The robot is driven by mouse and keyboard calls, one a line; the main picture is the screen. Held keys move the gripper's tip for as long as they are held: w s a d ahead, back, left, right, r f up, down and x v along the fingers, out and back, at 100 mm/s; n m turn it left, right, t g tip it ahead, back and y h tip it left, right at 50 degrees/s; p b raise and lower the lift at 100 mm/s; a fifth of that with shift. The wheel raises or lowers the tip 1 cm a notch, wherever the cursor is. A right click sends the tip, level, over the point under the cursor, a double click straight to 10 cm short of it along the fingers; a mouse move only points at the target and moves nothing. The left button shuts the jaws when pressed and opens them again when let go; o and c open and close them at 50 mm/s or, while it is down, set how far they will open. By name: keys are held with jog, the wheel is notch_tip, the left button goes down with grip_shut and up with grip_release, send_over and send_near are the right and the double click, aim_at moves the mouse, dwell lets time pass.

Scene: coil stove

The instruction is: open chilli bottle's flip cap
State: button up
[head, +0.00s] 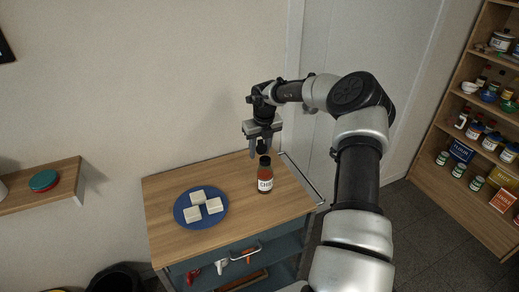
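The chilli bottle (265,178) stands upright on the right part of the wooden cart top (225,227). It has a reddish-brown body, a pale label and a dark cap (265,160), which looks closed, though it is small in view. My gripper (259,152) points down just above and behind the bottle. Its fingers look spread apart, with nothing seen held between them. The bottle's top partly overlaps the fingers in the picture, so I cannot tell whether they touch the cap.
A blue plate (183,218) with several white blocks sits left of the bottle. A metal rail (301,180) runs along the cart's right edge. A shelf with jars (440,190) stands far right. A wall shelf (40,190) is at left. The cart's front-right top is clear.

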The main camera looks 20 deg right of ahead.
aim_at(263, 157)
jog(key=shift+r, duration=0.2)
jog(key=s+r, duration=0.3)
jog(key=r, duration=1.3)
jog(key=shift+s+r, duration=0.15)
jog(key=shift+r, duration=0.25)
jog(key=shift+d, duration=0.1)
